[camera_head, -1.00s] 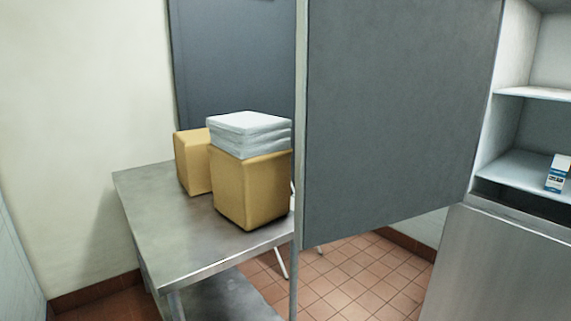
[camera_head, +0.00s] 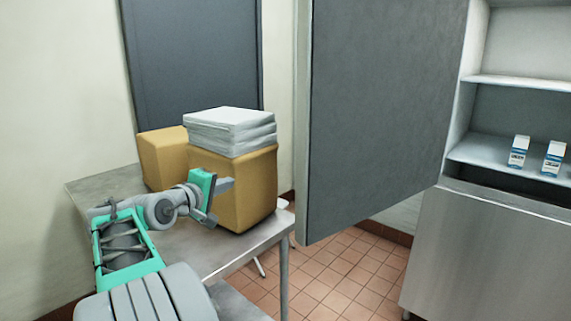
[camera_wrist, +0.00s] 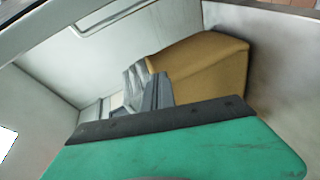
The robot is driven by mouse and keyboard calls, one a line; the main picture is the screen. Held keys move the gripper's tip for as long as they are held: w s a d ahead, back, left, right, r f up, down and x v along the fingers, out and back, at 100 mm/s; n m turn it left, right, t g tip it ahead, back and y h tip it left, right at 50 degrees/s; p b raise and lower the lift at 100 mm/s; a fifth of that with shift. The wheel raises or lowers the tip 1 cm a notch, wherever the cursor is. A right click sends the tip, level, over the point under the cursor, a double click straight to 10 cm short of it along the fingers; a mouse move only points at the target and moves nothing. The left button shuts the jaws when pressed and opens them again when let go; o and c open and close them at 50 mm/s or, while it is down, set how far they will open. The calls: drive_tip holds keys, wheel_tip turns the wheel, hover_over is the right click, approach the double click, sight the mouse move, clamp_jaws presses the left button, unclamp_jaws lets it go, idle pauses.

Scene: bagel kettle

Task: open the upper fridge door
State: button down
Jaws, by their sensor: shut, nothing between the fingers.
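The upper fridge door (camera_head: 385,100) is a large grey panel that stands wide open, swung out to the left of the fridge (camera_head: 487,250). The fridge's upper compartment is exposed, with a pale shelf (camera_head: 475,152) inside. My gripper (camera_head: 222,190) is shut and empty, left of the door and apart from it. It is in front of the large tan box on the table; whether it touches the box I cannot tell. In the wrist view the gripper's fingers (camera_wrist: 150,92) show beside a tan box (camera_wrist: 210,65). The door's handle is not clearly visible.
A steel table (camera_head: 95,185) at left bears two tan boxes (camera_head: 262,190), one topped with a white stack (camera_head: 230,130). Two small blue-and-white cartons (camera_head: 518,152) stand on the fridge shelf. The lower fridge door is shut. Tiled floor (camera_head: 345,275) between table and fridge is clear.

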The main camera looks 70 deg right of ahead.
drive_tip(key=s+d+r+g+h+p, duration=0.1)
drive_tip(key=s+d+r+g+p, duration=0.2)
drive_tip(key=s+d, duration=0.7)
drive_tip(key=s+r+g, duration=0.1)
drive_tip(key=s, duration=0.2)
drive_tip(key=shift+s+d, duration=0.2)
drive_tip(key=shift+d, duration=0.2)
drive_tip(key=shift+r, duration=0.1)
